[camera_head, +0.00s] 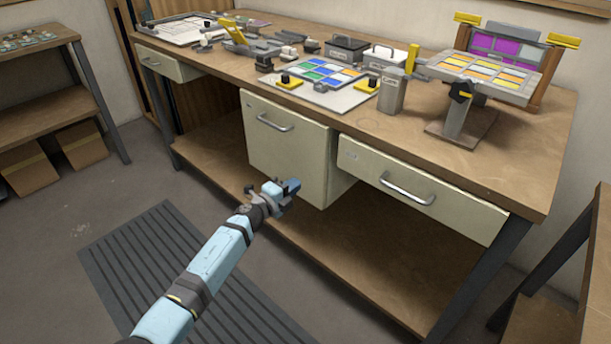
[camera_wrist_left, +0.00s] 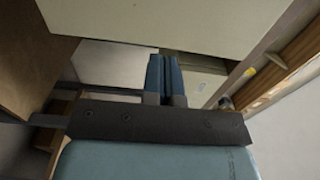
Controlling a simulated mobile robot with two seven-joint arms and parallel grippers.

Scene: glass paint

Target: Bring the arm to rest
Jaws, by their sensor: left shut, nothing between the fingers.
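My left arm comes in from the bottom left of the head view, and its gripper (camera_head: 291,187) is in front of the workbench, below the tabletop. A pale panel fills the top of that view, beyond the fingertips. My right gripper is in neither view.
The workbench (camera_head: 420,130) carries glass panes, tools and containers. A grooved mat (camera_head: 130,240) lies on the floor. A shelf (camera_head: 40,100) stands at the left.

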